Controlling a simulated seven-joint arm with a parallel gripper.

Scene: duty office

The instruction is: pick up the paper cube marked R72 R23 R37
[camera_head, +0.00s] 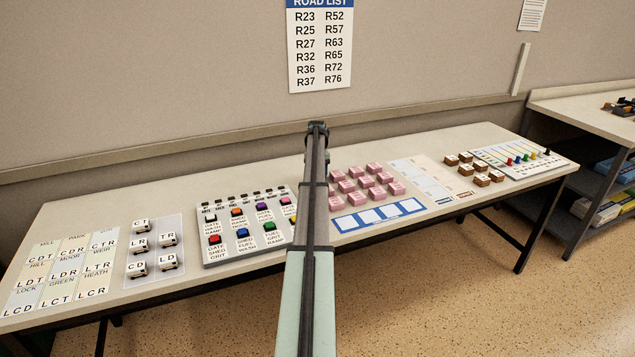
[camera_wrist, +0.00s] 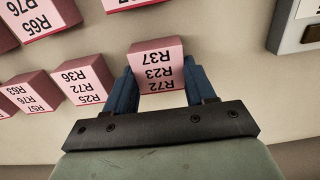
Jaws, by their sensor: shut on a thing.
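The pink paper cube marked R72 R23 R37 (camera_wrist: 158,68) is in the middle of the wrist view, its printed face toward the camera and upside down. My gripper (camera_wrist: 158,84) has a blue finger on each side of this cube and is shut on it. I cannot tell whether the cube is clear of the table. In the head view my arm covers my gripper, and I cannot make out this cube there. Other pink cubes (camera_head: 367,181) stand in rows just right of my arm.
In the wrist view, the cube marked R36 R72 R25 (camera_wrist: 75,83) stands left of my gripper, with others beyond it. A button panel (camera_head: 205,257) lies left of my arm. A blue-and-white strip (camera_head: 337,224) lies in front of the cubes. A road list (camera_head: 319,86) hangs behind.

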